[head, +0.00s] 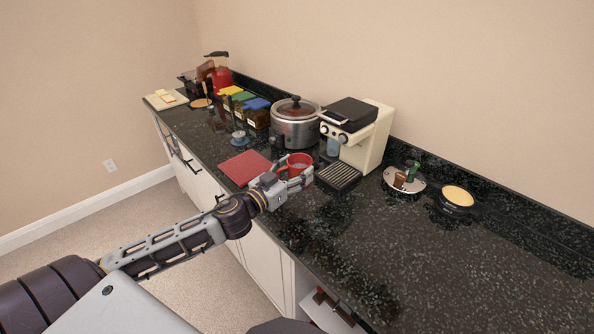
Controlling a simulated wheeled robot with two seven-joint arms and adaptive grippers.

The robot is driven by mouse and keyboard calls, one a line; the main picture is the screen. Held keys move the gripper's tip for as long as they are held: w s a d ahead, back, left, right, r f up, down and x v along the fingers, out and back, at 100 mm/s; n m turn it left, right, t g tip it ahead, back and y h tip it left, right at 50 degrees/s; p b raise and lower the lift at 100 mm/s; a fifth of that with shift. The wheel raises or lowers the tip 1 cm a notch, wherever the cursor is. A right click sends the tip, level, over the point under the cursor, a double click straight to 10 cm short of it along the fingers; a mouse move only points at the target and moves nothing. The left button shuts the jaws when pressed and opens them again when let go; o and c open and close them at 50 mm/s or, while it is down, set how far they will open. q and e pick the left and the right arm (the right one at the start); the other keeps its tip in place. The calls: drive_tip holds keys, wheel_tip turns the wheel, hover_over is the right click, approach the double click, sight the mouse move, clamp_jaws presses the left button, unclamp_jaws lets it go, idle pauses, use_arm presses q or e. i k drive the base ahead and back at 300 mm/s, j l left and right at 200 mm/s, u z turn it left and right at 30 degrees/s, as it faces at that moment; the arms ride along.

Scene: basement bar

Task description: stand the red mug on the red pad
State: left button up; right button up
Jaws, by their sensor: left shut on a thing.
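The red mug (299,160) is upright at my left gripper (293,172), in front of the coffee machine. The gripper is shut on the mug, and its fingers hide part of the mug's near side. I cannot tell whether the mug's base touches the counter. The red pad (244,167) lies flat on the dark counter just left of the mug, and its visible top is bare. The wrist of my left arm covers the pad's near right corner. My right gripper is not in view.
A cream coffee machine (371,136) with a drip tray (338,176) stands right of the mug. A steel cooker (294,130) stands behind it. The dark counter (400,255) is clear at the front right.

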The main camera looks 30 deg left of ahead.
sight(243, 168)
drive_tip(key=k+j, duration=0.15)
drive_tip(key=k, duration=0.35)
drive_tip(key=k+j, duration=0.15)
drive_tip(key=k, duration=0.35)
